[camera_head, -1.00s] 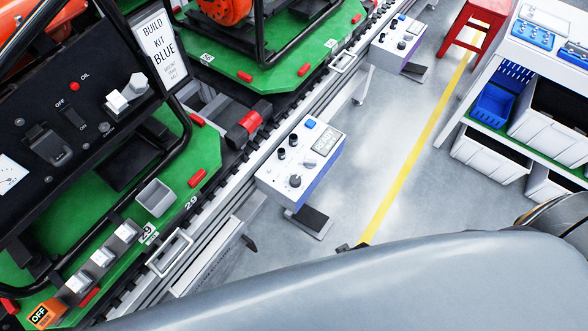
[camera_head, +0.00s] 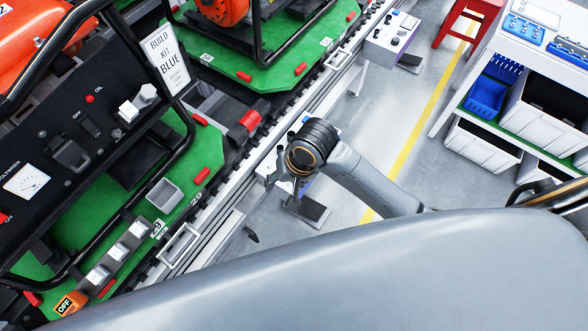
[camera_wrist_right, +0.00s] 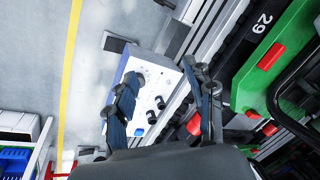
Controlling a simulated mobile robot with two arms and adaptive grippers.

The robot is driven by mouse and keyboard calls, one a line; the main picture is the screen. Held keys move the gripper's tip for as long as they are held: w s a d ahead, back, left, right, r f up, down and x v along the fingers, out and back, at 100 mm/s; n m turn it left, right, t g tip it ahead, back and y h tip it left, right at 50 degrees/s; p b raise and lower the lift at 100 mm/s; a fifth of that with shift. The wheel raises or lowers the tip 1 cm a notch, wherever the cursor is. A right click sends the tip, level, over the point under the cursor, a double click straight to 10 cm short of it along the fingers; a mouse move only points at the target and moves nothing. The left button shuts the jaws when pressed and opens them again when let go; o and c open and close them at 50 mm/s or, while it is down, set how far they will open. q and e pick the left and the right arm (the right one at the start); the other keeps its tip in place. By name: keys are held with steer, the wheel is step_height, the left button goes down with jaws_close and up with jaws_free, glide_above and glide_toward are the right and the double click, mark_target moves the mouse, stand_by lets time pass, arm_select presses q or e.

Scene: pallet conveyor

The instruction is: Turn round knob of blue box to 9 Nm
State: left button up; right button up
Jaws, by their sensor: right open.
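The near control box has a white panel and a blue side. In the head view my right wrist and gripper (camera_head: 283,184) cover most of it. In the right wrist view the box (camera_wrist_right: 172,82) shows between and beyond the two fingers of my right gripper (camera_wrist_right: 161,76). The fingers are spread apart with nothing between them. Two black knobs (camera_wrist_right: 156,110) show on the panel. My left gripper is not in view.
A second similar box (camera_head: 390,40) stands further along the conveyor rail. Green pallets (camera_head: 208,150) with black frames line the left. A black plate (camera_head: 307,210) sits below the near box. A red stool (camera_head: 468,25) and a shelf with bins (camera_head: 485,145) stand right. The floor between is clear.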

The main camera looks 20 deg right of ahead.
steer(key=w+d+r+m+g+h, duration=0.1)
steer(key=w+d+m+g+h, duration=0.15)
steer(key=w+d+m, duration=0.45)
steer(key=shift+n+t, duration=0.45)
steer(key=shift+n, duration=0.15)
steer(key=f, duration=0.4)
steer(key=a+f, duration=0.1)
steer(key=f, duration=0.4)
steer(key=w+a+f, duration=0.1)
steer(key=f, duration=0.3)
steer(key=shift+w+f, duration=0.1)
steer(key=shift+f, duration=0.25)
jaws_close()
